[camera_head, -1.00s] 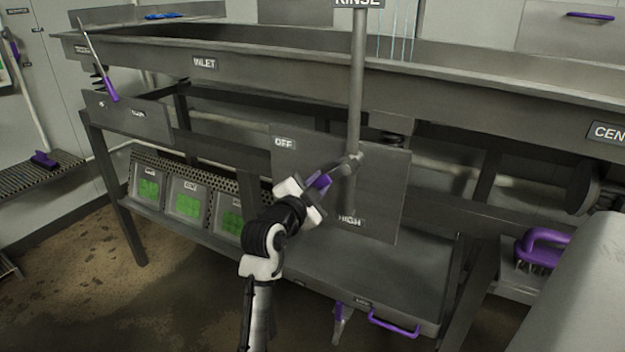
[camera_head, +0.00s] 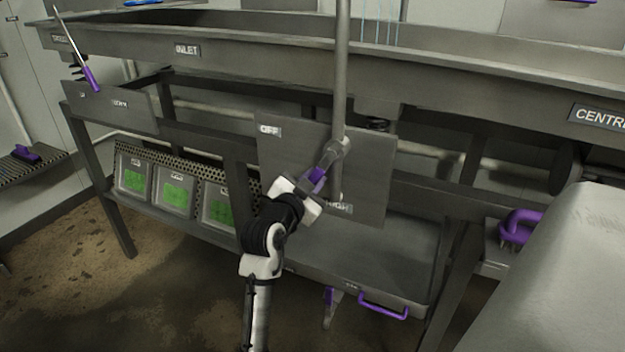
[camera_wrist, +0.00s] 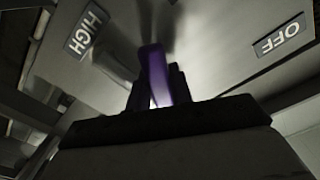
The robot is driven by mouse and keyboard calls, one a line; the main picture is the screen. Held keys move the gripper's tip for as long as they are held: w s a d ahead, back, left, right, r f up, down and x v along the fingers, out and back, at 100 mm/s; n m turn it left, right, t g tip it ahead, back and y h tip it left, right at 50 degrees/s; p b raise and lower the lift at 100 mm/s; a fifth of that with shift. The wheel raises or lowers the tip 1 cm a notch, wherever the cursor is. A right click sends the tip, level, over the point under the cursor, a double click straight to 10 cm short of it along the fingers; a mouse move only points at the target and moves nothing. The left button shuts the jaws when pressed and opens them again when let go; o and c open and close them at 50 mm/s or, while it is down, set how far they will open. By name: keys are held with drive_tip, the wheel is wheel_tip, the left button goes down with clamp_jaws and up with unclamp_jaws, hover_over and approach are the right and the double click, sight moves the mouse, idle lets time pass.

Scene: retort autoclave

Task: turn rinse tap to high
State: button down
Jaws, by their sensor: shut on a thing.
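The rinse tap's purple lever (camera_head: 317,175) sits at the vertical grey pipe, in front of a grey panel (camera_head: 372,180). The panel has an OFF label (camera_head: 269,130) at upper left and a HIGH label (camera_head: 338,207) at the bottom. My gripper (camera_head: 313,182) is shut on the lever, which slants down and left from the pipe, between the two labels. In the wrist view the purple lever (camera_wrist: 155,75) stands between my dark fingers, with HIGH (camera_wrist: 87,32) at left and OFF (camera_wrist: 279,38) at right. The fingers hide part of the lever.
A long metal trough (camera_head: 225,55) runs above the panel; thin water streams show over it. Green-screened boxes (camera_head: 175,188) stand on the lower shelf at left. A purple handle (camera_head: 384,306) is below, and a grey rounded body (camera_head: 560,260) fills the right foreground.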

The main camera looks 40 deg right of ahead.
drive_tip(key=c, duration=1.2)
unclamp_jaws()
drive_tip(key=shift+c, duration=0.2)
drive_tip(key=shift+w+a+r+m, duration=0.15)
drive_tip(key=shift+w+r+m, duration=0.2)
drive_tip(key=shift+m, duration=0.45)
drive_tip(key=w+a+r+m+p, duration=0.2)
drive_tip(key=w+r+m+p, duration=0.15)
drive_tip(key=r+m, duration=0.45)
drive_tip(key=s+a+f+m+b, duration=0.15)
drive_tip(key=s+a+b, duration=0.3)
drive_tip(key=a, duration=0.75)
drive_tip(key=w+a+r+n+t+y, duration=0.1)
drive_tip(key=w+a+r+n+t, duration=0.1)
drive_tip(key=a, duration=0.4)
drive_tip(key=w+a+r+n+t+y+p, duration=0.1)
drive_tip(key=w+a+r+n+t, duration=0.1)
drive_tip(key=a+r+n+t, duration=0.2)
drive_tip(key=w+a+r+n+t+y+p, duration=0.1)
drive_tip(key=w+a+r+n+t, duration=0.1)
drive_tip(key=a, duration=0.7)
drive_tip(key=shift+w+r+n+t, duration=0.25)
drive_tip(key=shift+r+n+t, duration=0.5)
drive_tip(key=shift+r+t, duration=0.75)
